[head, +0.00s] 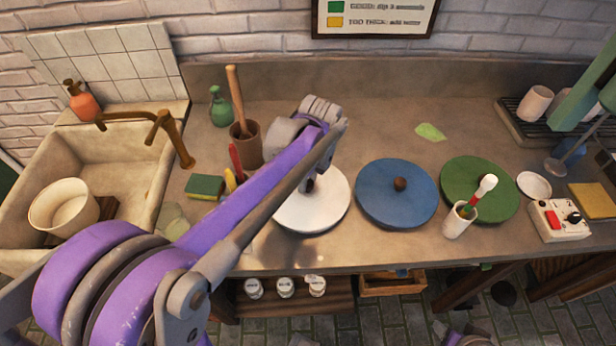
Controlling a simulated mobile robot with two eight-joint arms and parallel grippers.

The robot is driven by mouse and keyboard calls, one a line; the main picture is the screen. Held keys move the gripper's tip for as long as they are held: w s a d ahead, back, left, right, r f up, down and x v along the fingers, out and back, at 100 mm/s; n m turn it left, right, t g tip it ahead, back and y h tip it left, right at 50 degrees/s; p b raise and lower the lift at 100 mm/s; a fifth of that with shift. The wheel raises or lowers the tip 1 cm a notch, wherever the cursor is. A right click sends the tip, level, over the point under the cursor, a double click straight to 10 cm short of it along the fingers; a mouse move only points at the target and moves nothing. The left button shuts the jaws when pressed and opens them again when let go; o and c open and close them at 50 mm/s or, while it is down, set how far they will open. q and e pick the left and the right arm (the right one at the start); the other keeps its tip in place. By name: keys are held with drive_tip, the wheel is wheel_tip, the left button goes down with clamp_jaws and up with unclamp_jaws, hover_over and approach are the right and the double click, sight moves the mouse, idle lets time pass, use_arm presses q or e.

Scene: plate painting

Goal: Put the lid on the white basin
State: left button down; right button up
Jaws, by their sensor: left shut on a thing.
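The white lid (322,212) is a round disc left of the blue lid (385,208). My left arm reaches over the counter from the lower left and covers the white lid's left and far parts. My left gripper (308,185) points down at the middle of the white lid and is shut on its knob, mostly hidden behind my forearm. No separate open white basin shows on the counter; I cannot tell whether the lid rests on one or is held just above it.
A green lid (480,176) lies right of the blue one, with a white cup (459,222) holding a brush in front. A brown pot (246,150) with tools stands behind my arm. The sink (130,190) is at left. The counter behind the lids is mostly clear.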

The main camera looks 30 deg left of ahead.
use_arm(q)
drive_tip(key=shift+f, duration=0.2)
idle(0.5)
unclamp_jaws()
idle(0.4)
drive_tip(key=shift+r, duration=0.1)
drive_tip(key=shift+r+p, duration=2.35)
drive_tip(key=shift+r, duration=1.1)
drive_tip(key=shift+s, duration=0.1)
